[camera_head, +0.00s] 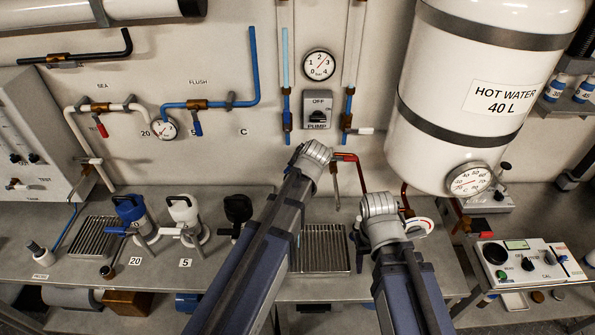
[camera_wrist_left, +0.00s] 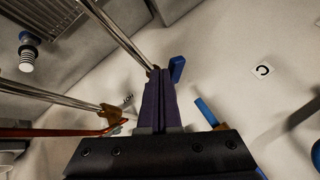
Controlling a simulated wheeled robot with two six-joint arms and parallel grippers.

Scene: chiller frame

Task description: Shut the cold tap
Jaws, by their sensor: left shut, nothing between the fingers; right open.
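The cold tap's blue lever (camera_wrist_left: 177,69) shows in the left wrist view beside a steel spout (camera_wrist_left: 118,33), near the wall's C label (camera_wrist_left: 262,71). My left gripper (camera_wrist_left: 158,72) is shut, its dark fingers empty, with the tips right beside the lever. I cannot tell whether they touch it. The fingers hide part of the tap body; a blue pipe (camera_wrist_left: 206,112) shows to their right. In the head view my left arm covers the cold tap and my left gripper. My right gripper (camera_head: 358,243) is open, low over the bench, mostly hidden by its own wrist.
The hot tap's brass body (camera_wrist_left: 113,114) and red pipe (camera_wrist_left: 55,131) lie left of my left fingers. The white hot water tank (camera_head: 440,85) hangs close to my right arm. A drain grate (camera_head: 322,250) lies between the arms. Jugs (camera_head: 185,212) stand at left.

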